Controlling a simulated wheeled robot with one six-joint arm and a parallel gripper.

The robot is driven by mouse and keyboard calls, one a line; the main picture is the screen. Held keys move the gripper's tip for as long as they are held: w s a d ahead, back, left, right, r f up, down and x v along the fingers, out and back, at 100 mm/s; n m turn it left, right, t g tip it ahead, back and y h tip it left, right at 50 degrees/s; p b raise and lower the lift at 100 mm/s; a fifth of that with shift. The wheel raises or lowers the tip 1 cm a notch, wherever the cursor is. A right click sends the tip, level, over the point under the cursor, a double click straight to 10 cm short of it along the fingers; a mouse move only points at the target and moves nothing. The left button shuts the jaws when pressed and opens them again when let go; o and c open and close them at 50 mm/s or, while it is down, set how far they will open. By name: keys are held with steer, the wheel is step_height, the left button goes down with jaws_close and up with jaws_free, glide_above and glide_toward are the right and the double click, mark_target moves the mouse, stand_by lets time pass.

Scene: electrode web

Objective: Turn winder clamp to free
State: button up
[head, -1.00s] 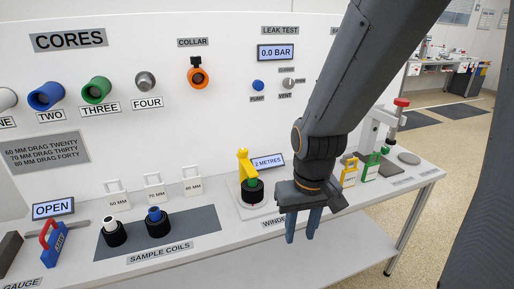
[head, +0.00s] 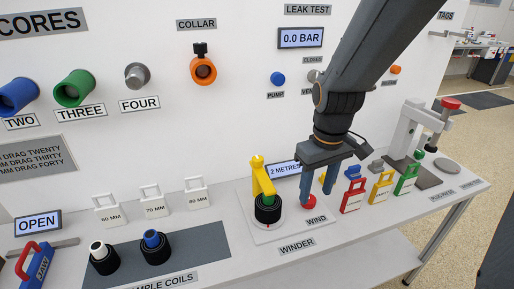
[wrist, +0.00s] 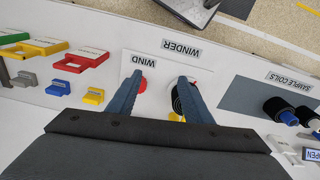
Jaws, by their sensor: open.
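The winder (head: 282,232) is a pale plate on the bench with a black coil (head: 268,210) on it. A yellow clamp arm (head: 257,172) reaches over the coil to a green top (head: 264,190). In the wrist view the coil (wrist: 177,102) is partly hidden by the right finger, and a bit of yellow shows below it. My gripper (head: 318,192) is open and empty, pointing down just right of the coil, near the red WIND button (head: 308,205). In the wrist view my gripper (wrist: 160,80) has the red button (wrist: 143,85) by its left finger.
Red (head: 352,195), yellow (head: 381,187) and green (head: 407,179) handled tags stand to the right. A display reading "2 METRES" (head: 283,170) stands behind the winder. Sample coils (head: 156,248) sit on a grey mat at left. The bench front by the winder is clear.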

steer(key=w+a+r+n, duration=0.4)
steer(key=w+a+n, duration=0.15)
steer(key=w, duration=0.25)
step_height(320, 180, up, 4)
steer(key=n+p, duration=0.2)
steer(key=n, duration=0.6)
glide_above(258, 158)
steer(key=shift+s+d+f+g, duration=0.2)
steer(key=shift+s+d+g, duration=0.1)
steer(key=shift+g, duration=0.1)
steer(key=shift+w+a, duration=0.15)
steer(key=shift+a, duration=0.2)
steer(key=shift+f, duration=0.15)
steer(key=shift+f+p, duration=0.95)
steer(key=shift+f, duration=2.65)
jaws_close()
